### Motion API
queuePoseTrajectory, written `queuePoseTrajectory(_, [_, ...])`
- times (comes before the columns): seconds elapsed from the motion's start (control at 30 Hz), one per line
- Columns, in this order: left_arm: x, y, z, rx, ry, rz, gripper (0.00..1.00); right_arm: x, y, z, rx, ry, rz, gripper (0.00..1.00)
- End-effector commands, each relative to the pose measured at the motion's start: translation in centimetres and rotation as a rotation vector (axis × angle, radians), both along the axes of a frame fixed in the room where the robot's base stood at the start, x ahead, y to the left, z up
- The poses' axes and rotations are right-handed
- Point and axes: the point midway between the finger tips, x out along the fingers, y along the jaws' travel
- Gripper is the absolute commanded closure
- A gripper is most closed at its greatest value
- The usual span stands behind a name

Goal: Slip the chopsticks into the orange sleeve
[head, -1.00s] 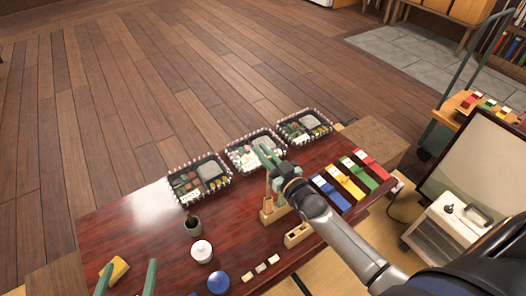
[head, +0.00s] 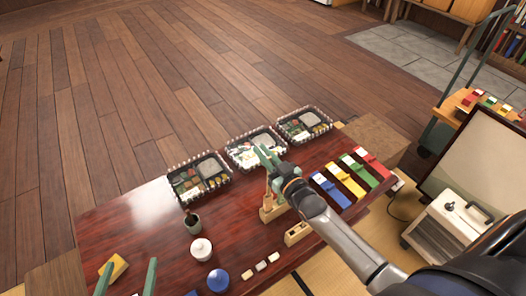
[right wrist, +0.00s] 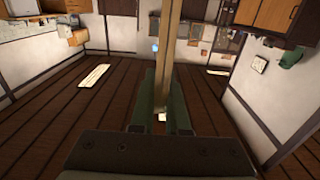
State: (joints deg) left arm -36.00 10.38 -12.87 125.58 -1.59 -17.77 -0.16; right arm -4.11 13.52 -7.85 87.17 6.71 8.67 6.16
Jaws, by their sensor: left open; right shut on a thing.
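My right gripper (head: 263,152) is shut on the light wooden chopsticks, above the table and near the middle bento box. In the right wrist view the chopsticks (right wrist: 169,45) stand between its green fingers (right wrist: 164,100). A wooden stand (head: 268,214) is below this gripper; whether the chopsticks touch it I cannot tell. Sleeves in blue, yellow-orange, green and red lie in a row to the right; the yellow-orange sleeve (head: 345,182) is second from the left. My left gripper (head: 130,264) is open at the lower left, its two green fingers apart, near a yellow block (head: 114,268).
Three bento boxes (head: 229,183) line the table's far edge. A small dark pot (head: 193,225), white lidded jar (head: 201,249) and blue round item (head: 218,280) stand in front. A wooden block (head: 298,234) and small pale pieces (head: 261,267) lie nearby.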

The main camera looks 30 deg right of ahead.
Motion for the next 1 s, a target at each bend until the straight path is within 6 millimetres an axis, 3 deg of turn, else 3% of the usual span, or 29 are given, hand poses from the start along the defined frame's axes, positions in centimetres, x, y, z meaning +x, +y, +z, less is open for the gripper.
queuePoseTrajectory(1.0, [0.0,0.0,-1.1,0.000,-0.001,0.000,0.00,0.0,0.0,-1.6,0.000,-0.002,0.000,1.00])
